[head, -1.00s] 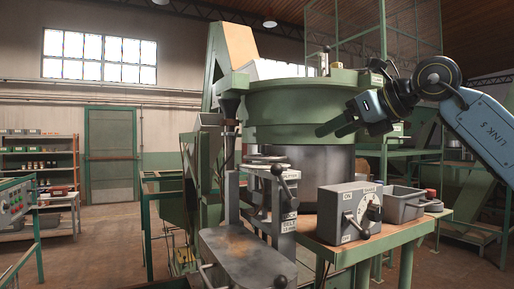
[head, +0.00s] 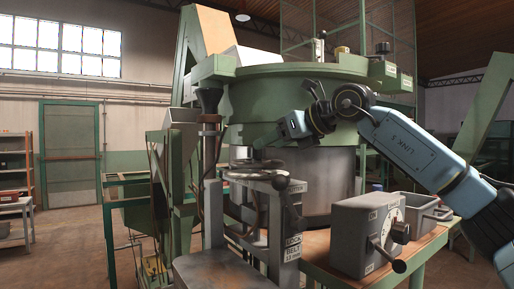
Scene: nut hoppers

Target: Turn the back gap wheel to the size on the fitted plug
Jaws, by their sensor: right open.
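My right gripper (head: 268,140) comes in from the right and is open and empty in front of the green bowl. Its fingers point left, above a machine post that carries flat grey round parts (head: 258,173), which may be a gap wheel; I cannot tell which is the back one. No gap seems closed between fingers and wheel. Small labels (head: 292,247) on the post are hard to read; the lower one seems to end in mm. I cannot make out the fitted plug's size. My left gripper is not in view.
The large green bowl (head: 300,95) stands behind. A grey control box (head: 352,235) with dial and lever sits on the wooden-topped table (head: 405,255) at right, beside a grey bin (head: 425,210). A dark funnel on a post (head: 209,100) stands left of the wheel.

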